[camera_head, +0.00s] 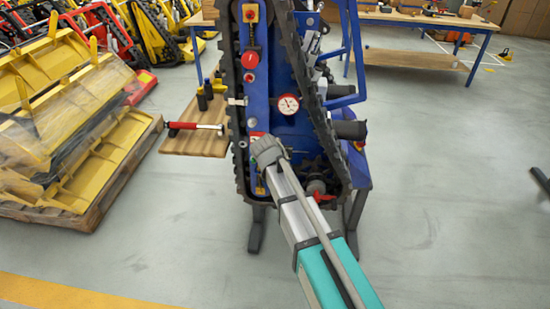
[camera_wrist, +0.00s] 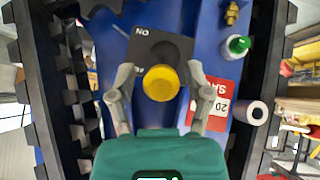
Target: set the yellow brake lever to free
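In the wrist view the yellow brake lever (camera_wrist: 161,83) shows nearly end-on as a round yellow knob. It stands in front of a black label plate (camera_wrist: 152,47) with white letters that seem to read ON, turned over. More lettering at the plate's left is partly behind my finger. My gripper (camera_wrist: 161,74) is open, with one finger on each side of the yellow knob. Gaps show between the knob and both fingers. In the head view my arm reaches the tracked carrier's blue side (camera_head: 287,125), and my wrist hides the lever there.
A green-capped bottle-like part (camera_wrist: 238,45), a red-and-white sign (camera_wrist: 215,98) and a pale round knob (camera_wrist: 252,112) lie right of the lever. Black tracks (camera_head: 313,75) border the blue panel. A red-handled tool (camera_head: 195,126) lies on a wooden shelf (camera_head: 195,144) at left.

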